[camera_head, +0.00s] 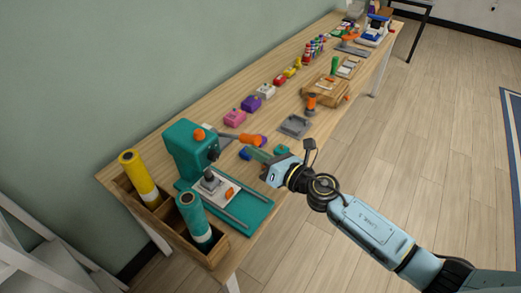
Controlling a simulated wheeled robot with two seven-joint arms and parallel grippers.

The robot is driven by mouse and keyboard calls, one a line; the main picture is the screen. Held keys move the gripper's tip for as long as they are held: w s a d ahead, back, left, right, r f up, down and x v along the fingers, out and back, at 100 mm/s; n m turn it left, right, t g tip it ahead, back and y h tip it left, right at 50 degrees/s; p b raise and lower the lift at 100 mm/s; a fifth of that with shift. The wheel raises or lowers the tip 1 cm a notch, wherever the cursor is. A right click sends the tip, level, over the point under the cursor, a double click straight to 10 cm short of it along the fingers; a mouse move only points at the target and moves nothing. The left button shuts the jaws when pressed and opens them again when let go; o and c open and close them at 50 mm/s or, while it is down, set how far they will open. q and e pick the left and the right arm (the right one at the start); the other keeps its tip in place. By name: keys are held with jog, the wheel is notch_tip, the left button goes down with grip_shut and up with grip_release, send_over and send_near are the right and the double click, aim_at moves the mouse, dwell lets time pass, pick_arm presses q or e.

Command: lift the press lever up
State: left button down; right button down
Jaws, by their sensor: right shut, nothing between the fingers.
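The teal press (187,150) stands at the near end of the wooden table. Its lever (229,137) reaches out to the right from the press head and ends in an orange grip (252,140). The lever looks near level. My right gripper (260,156) is shut and empty, close to the orange grip and just below it in the picture. I cannot tell whether it touches the lever. My left gripper is not in view.
A wooden box (176,226) with a yellow roll (139,175) and a teal roll (193,217) stands left of the press. Floor is clear at right.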

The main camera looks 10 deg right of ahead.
jog(key=w+a+r+p, duration=0.3)
jog(key=r+p, duration=0.6)
jog(key=r, duration=0.2)
jog(key=shift+w+a+t, duration=0.2)
jog(key=shift+w+t, duration=0.1)
jog(key=shift+w, duration=0.05)
jog(key=shift+f, duration=0.1)
jog(key=s+f+b, duration=0.2)
jog(key=s+f, duration=0.2)
jog(key=s+d+r+p, duration=0.4)
jog(key=s+d+r, duration=0.1)
jog(key=s+r, duration=0.1)
jog(key=shift+r, duration=0.4)
